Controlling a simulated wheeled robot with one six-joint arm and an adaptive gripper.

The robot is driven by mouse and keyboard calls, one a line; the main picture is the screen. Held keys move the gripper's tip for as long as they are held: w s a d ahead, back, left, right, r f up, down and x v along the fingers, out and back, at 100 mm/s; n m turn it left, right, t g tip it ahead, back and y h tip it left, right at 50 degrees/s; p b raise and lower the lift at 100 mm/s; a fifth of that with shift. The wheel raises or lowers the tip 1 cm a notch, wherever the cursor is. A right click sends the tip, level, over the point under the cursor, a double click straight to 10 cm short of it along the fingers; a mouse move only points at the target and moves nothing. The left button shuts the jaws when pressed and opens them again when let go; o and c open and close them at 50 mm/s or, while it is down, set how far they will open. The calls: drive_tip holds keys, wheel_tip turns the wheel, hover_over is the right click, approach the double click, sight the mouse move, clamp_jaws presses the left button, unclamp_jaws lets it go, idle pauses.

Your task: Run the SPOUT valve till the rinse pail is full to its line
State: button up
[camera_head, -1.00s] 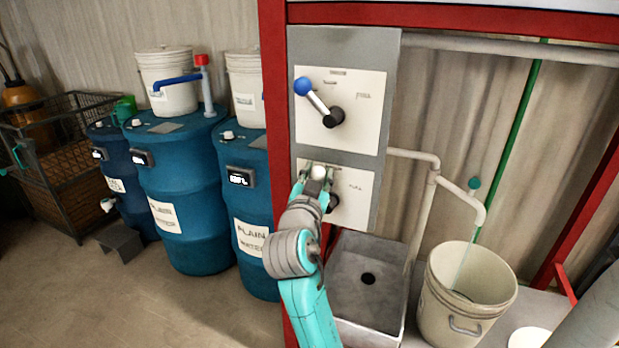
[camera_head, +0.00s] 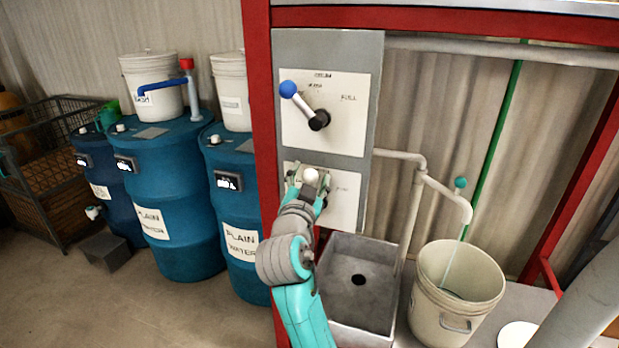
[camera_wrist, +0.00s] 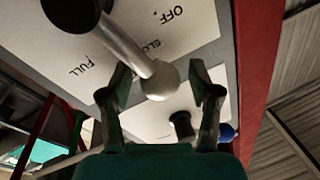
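A grey panel (camera_head: 367,110) carries two lever valves. The upper lever has a blue knob (camera_head: 288,89). The lower lever has a white ball knob (camera_head: 311,175); it also shows in the wrist view (camera_wrist: 161,82), its lever pointing up-left in the head view. OFF and FULL labels show beside it; the valve names are unreadable. My gripper (camera_head: 309,180) is open, with one finger on each side of the white knob and gaps visible in the wrist view. The cream pail (camera_head: 428,300) stands under the spout (camera_head: 465,212). A thin pale stream runs into it; its line cannot be made out.
A grey sink (camera_head: 336,325) stands left of the pail, below the panel. Blue drums (camera_head: 178,225) with white buckets (camera_head: 150,85) stand at left. Red frame posts (camera_head: 257,100) flank the panel. A wire crate (camera_head: 45,190) is at far left.

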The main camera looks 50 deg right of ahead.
drive_tip(key=v, duration=1.2)
idle(0.6)
drive_tip(key=s+a+f+n+t+y, duration=0.25)
drive_tip(key=a+f+n+y, duration=0.2)
drive_tip(key=f, duration=0.35)
drive_tip(key=s+a+f+n+t+y, duration=0.25)
drive_tip(key=a+f+n+y, duration=0.2)
drive_tip(key=f, duration=0.35)
drive_tip(key=s+a+f+n+t+y, duration=0.1)
drive_tip(key=s+a+f+n+y, duration=0.25)
drive_tip(key=f+n, duration=0.35)
drive_tip(key=s+a+f+y, duration=0.2)
drive_tip(key=s+a, duration=0.1)
drive_tip(key=s, duration=0.8)
drive_tip(key=s+a+f+y, duration=0.2)
drive_tip(key=s+a, duration=0.2)
drive_tip(key=s, duration=0.7)
drive_tip(key=shift+s+f+n+g, duration=0.2)
drive_tip(key=shift+n+g, duration=0.1)
drive_tip(key=shift+n, duration=0.1)
